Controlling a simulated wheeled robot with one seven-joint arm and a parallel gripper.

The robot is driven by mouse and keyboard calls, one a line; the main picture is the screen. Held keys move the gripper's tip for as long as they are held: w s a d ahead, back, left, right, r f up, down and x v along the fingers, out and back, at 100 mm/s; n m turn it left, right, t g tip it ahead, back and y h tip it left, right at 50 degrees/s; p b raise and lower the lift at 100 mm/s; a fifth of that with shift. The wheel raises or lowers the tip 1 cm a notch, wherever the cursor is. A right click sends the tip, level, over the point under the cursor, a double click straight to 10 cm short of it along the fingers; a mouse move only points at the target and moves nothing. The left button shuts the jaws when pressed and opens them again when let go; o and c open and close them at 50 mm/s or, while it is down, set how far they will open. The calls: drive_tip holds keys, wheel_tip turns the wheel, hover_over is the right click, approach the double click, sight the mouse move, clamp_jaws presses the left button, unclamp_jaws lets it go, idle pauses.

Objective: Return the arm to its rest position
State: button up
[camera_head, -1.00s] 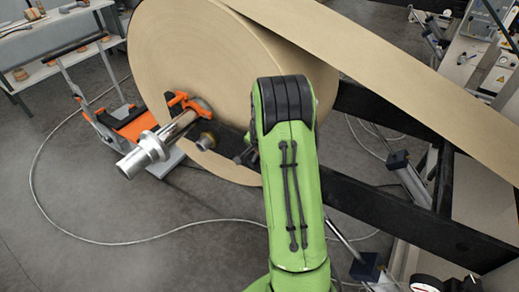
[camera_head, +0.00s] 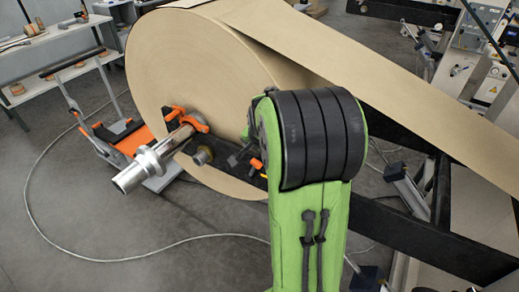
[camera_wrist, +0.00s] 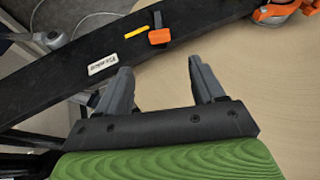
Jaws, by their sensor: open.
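My gripper (camera_wrist: 162,88) shows in the wrist view, with its two grey fingers apart and nothing between them. Beyond the fingers is the flat face of the kraft paper roll (camera_wrist: 230,60). A black beam (camera_wrist: 60,75) with an orange and a yellow piece (camera_wrist: 159,36) on it crosses the upper left there. In the head view my green arm stands in front of the roll (camera_head: 190,75), and its bend hides part of the roll.
A metal shaft (camera_head: 145,167) with an orange clamp (camera_head: 188,117) sticks out of the roll. An orange and grey cart (camera_head: 125,135) stands at the left. A black frame (camera_head: 420,225) runs along the right. A cable lies on the open floor at lower left.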

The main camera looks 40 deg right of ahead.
drive_tip(key=shift+s+a+r, duration=0.15)
drive_tip(key=shift+s+r, duration=0.05)
drive_tip(key=shift+r, duration=0.15)
drive_tip(key=s+a+r+n+y, duration=0.1)
drive_tip(key=s+a+r+n, duration=0.2)
drive_tip(key=a, duration=0.3)
drive_tip(key=s+a+r+n, duration=0.3)
drive_tip(key=a, duration=0.3)
drive_tip(key=s+a+n+y, duration=0.2)
drive_tip(key=s+a+n, duration=0.6)
drive_tip(key=s, duration=0.5)
drive_tip(key=shift+s+a+r+n, duration=0.4)
drive_tip(key=shift+a+r, duration=0.05)
drive_tip(key=shift+a, duration=0.25)
